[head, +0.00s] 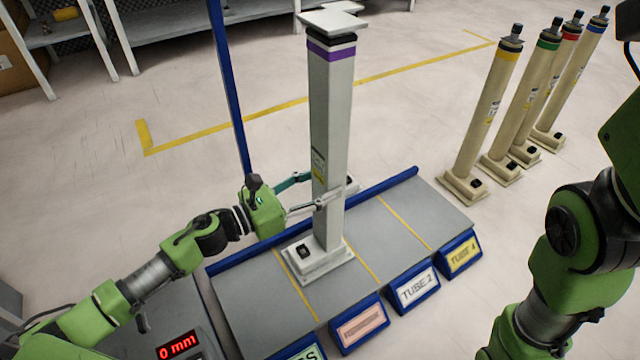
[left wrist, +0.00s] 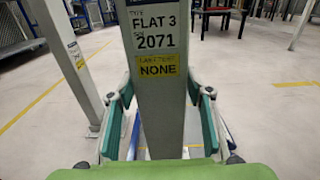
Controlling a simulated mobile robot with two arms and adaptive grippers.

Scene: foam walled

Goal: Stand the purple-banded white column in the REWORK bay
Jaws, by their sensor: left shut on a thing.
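The white column (head: 332,130) has a purple band near its top and a flat cap plate. It stands upright, and its square foot (head: 318,262) is over the second bay from the left, between two yellow lines on the grey platform (head: 240,300). I cannot tell whether the foot bears fully on the platform. A pink sign (head: 360,324) with red lettering, too small to read, fronts that bay. My left gripper (head: 323,190) is shut around the column's lower half. The left wrist view shows a finger on each side of the column (left wrist: 158,100), with a "FLAT 3 2071" label. My right gripper is out of view.
Several beige columns (head: 490,110) with coloured bands stand at right. A blue post (head: 230,90) rises behind the platform. A red "0 mm" display (head: 178,344) is at lower left.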

